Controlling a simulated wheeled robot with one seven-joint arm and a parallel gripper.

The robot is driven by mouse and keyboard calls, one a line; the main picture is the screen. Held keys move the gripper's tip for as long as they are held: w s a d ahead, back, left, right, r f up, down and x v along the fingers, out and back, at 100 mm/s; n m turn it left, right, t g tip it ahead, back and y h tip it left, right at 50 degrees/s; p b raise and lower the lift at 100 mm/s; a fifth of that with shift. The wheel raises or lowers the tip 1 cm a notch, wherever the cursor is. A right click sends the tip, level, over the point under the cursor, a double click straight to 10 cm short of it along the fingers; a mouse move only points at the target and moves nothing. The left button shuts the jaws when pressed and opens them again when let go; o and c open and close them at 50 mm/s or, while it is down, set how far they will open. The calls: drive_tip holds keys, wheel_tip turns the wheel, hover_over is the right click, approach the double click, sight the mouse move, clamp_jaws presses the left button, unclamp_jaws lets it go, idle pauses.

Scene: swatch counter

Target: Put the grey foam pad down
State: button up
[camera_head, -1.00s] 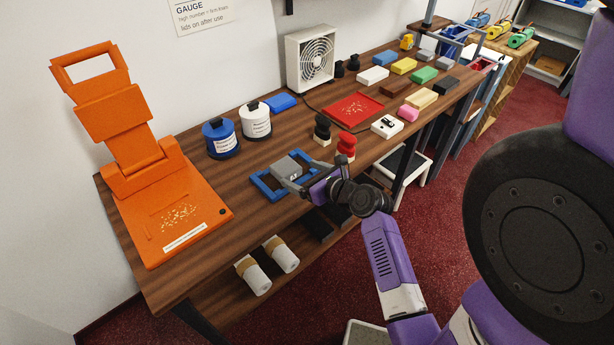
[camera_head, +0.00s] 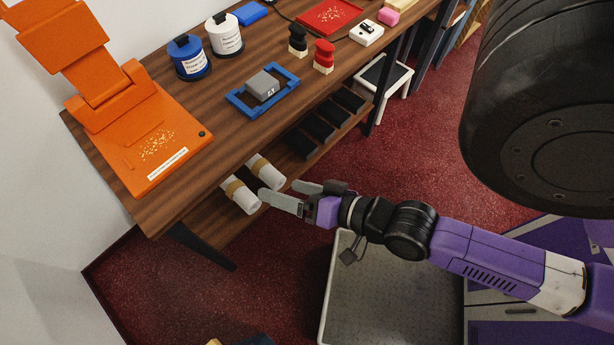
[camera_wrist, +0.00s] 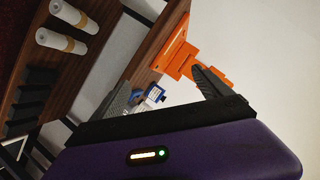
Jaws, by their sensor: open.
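The grey foam pad (camera_head: 263,84) sits inside the blue frame (camera_head: 236,100) on the wooden counter. It has a small white mark on its near side. My gripper (camera_head: 279,194) is open and empty, apart from the pad. In the head view it shows in front of the counter's front edge, by the lower shelf. In the wrist view its fingers (camera_wrist: 160,90) point toward the counter and the orange device. The pad cannot be made out in the wrist view.
An orange hinged press (camera_head: 150,150) stands at the counter's left end. Blue (camera_head: 190,60) and white (camera_head: 226,38) tubs, black and red stamps and a red tray (camera_head: 330,14) stand farther back. White rolls (camera_head: 240,195) lie on the lower shelf. A grey-topped platform (camera_head: 390,290) stands below my arm.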

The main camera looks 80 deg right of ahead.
drive_tip(key=s+a+r+n+t+y, duration=0.1)
drive_tip(key=s+a+r+n+y, duration=0.2)
drive_tip(key=n, duration=0.9)
drive_tip(key=s+a+r, duration=0.2)
drive_tip(key=a+r, duration=0.2)
drive_tip(key=shift+a+r+n+t+y, duration=0.15)
drive_tip(key=shift+r+n+t+y, duration=0.25)
drive_tip(key=shift+s, duration=0.1)
drive_tip(key=shift+f+b, duration=0.45)
